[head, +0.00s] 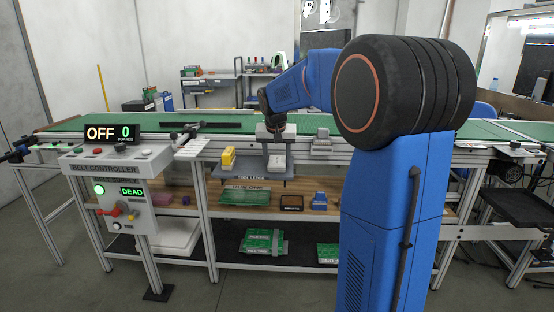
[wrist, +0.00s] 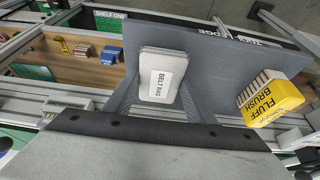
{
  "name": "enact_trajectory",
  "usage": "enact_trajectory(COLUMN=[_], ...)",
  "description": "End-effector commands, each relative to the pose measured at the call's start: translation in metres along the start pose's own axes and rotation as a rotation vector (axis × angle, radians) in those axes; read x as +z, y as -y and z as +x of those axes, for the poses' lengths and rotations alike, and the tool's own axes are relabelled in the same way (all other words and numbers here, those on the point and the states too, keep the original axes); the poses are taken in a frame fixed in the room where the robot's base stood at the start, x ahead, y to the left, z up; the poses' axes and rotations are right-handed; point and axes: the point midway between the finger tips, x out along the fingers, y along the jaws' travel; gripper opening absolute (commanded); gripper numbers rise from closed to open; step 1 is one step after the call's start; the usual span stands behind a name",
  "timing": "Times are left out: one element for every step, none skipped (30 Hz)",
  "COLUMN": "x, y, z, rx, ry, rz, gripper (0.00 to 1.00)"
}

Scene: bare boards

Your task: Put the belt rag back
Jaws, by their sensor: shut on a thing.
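The belt rag (wrist: 163,76) is a pale block with a "BELT RAG" label, between the two grey fingers of my gripper (wrist: 158,100) in the wrist view. My gripper (head: 277,146) is shut on it, pointing down in the head view. The rag (head: 277,163) shows low over the grey tool ledge (head: 240,180), right of the yellow fluff brush (head: 229,157). The ledge (wrist: 215,70) is behind the rag in the wrist view. I cannot tell whether the rag touches it.
The yellow fluff brush (wrist: 273,98) stands on the ledge with bare ledge between it and the rag. A grey-white item (head: 321,142) is at the belt edge to the right. A wooden shelf (head: 180,200) runs below. The belt controller (head: 115,165) stands left, its display reading OFF.

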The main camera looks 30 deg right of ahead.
Motion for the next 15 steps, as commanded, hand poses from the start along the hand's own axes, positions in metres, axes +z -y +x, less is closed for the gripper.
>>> enact_trajectory(x=[0.0002, 0.0002, 0.0002, 0.0002, 0.0002, 0.0002, 0.0002, 0.0002, 0.0002, 0.0002, 0.0001, -0.0001, -0.0005, -0.0011, -0.0009], y=[0.0000, 0.0000, 0.0000, 0.0000, 0.0000, 0.0000, 0.0000, 0.0000, 0.0000, 0.0000, 0.0000, 0.0000, 0.0000, -0.0001, 0.0000], z=[0.0006, 0.0005, 0.0005, 0.0005, 0.0005, 0.0004, 0.0004, 0.0004, 0.0004, 0.0004, 0.0003, -0.0003, -0.0012, -0.0026, -0.0054], rx=[0.000, 0.000, 0.000, 0.000, 0.000, 0.000, 0.000, 0.000, 0.000, 0.000, 0.000, 0.000, 0.000, 0.000, 0.000], ry=[0.000, 0.000, 0.000, 0.000, 0.000, 0.000, 0.000, 0.000, 0.000, 0.000, 0.000, 0.000, 0.000, 0.000, 0.000], rz=[0.000, 0.000, 0.000, 0.000, 0.000, 0.000, 0.000, 0.000, 0.000, 0.000, 0.000, 0.000, 0.000, 0.000, 0.000], gripper=[0.55, 0.62, 0.69, 0.69, 0.69, 0.69, 0.69, 0.69, 0.69, 0.69, 0.69, 0.69, 0.69, 0.69, 0.69])
